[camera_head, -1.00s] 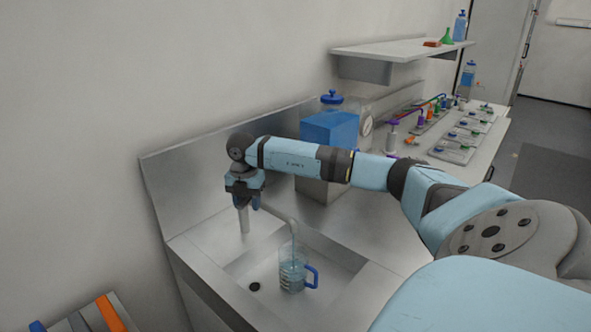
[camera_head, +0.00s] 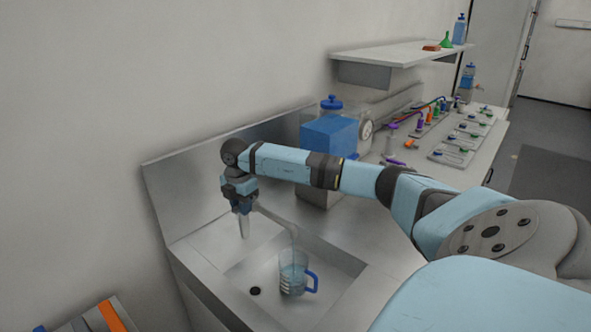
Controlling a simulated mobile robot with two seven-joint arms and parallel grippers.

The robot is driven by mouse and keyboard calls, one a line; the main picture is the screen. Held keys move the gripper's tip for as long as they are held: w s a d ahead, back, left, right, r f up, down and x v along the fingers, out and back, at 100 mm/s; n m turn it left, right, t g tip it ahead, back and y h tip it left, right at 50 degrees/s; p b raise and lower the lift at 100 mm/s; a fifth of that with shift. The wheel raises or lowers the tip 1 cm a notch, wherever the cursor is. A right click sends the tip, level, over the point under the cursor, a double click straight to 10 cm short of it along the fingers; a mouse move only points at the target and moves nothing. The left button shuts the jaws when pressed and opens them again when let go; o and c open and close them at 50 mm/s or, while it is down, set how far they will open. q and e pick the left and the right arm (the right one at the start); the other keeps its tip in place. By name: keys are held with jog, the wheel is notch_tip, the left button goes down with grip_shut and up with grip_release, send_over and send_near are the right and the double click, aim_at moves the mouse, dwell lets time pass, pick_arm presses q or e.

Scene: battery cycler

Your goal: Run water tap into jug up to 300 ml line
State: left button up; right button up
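The clear jug (camera_head: 291,275) with a blue handle stands upright in the sink (camera_head: 335,258), under the end of the tap's spout (camera_head: 275,216). Its lower part looks bluish, but the level against its marks is too small to read. A thin pale streak shows between the spout end and the jug; I cannot tell clearly whether it is running water. My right gripper (camera_head: 242,208) points down at the top of the tap post (camera_head: 244,228). Its fingers hide the tap's top, and I cannot tell whether they grip it. My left gripper is out of view.
A blue box (camera_head: 329,137) stands on the counter behind the sink, near a blue-capped container (camera_head: 331,103). Trays with coloured parts (camera_head: 466,137) lie farther along the bench. A shelf (camera_head: 400,50) hangs on the wall. My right arm crosses above the counter.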

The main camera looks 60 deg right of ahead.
jog(key=shift+w+m, duration=0.3)
jog(key=shift+m, duration=0.2)
jog(key=shift+w+p, duration=0.2)
jog(key=shift+p, duration=0.1)
jog(key=shift+o, duration=1.2)
jog(key=shift+w, duration=0.1)
notch_tip(320, 180, up, 8)
jog(key=p, duration=0.5)
jog(key=shift+w, duration=0.15)
